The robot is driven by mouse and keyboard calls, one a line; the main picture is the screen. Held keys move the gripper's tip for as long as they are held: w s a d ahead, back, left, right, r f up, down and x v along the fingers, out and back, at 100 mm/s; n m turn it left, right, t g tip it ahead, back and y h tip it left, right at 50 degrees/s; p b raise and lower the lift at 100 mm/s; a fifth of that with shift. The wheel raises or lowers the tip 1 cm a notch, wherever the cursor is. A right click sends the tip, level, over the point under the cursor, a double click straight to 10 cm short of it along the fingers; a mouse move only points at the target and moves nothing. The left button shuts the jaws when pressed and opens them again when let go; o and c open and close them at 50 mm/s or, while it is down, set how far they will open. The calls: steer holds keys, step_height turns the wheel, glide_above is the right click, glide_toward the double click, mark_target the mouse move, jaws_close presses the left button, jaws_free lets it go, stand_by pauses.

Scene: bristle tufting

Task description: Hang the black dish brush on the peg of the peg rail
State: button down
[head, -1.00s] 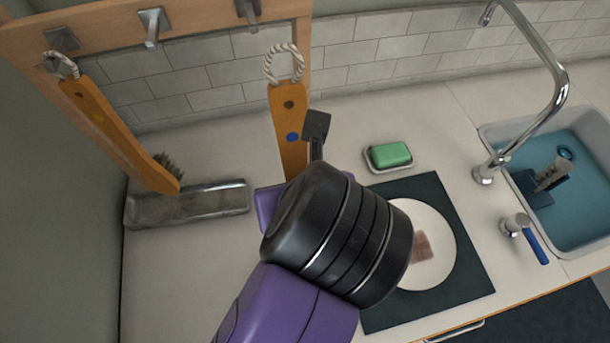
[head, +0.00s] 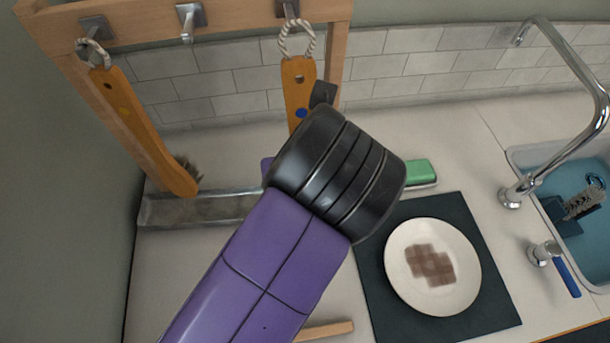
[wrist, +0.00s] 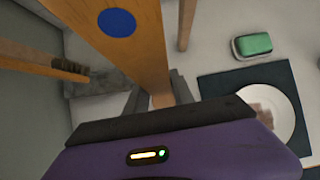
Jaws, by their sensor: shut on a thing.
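My gripper (wrist: 160,95) is shut on the wooden handle of a dish brush (head: 298,85). The handle has a blue dot and a white rope loop (head: 297,38) at its top; the dot also shows in the wrist view (wrist: 117,22). The brush's lower end and bristle colour are hidden behind my wrist. The loop is just below and in front of the rail's right peg (head: 289,10); I cannot tell whether it is around it. The peg rail (head: 235,12) also has an empty middle peg (head: 188,20) and a left peg (head: 94,27).
Another wooden brush (head: 140,125) with dark bristles hangs by its loop at the left peg. A grey tray (head: 195,208) lies below.

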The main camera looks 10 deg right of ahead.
steer(key=shift+w+f, duration=0.25)
steer(key=shift+w, duration=0.9)
steer(key=shift+w+f, duration=0.25)
steer(key=shift+w, duration=0.85)
steer(key=c, duration=1)
jaws_free()
steer(key=shift+r, duration=0.1)
steer(key=shift+p+v, duration=1.65)
steer(key=shift+v, duration=1.8)
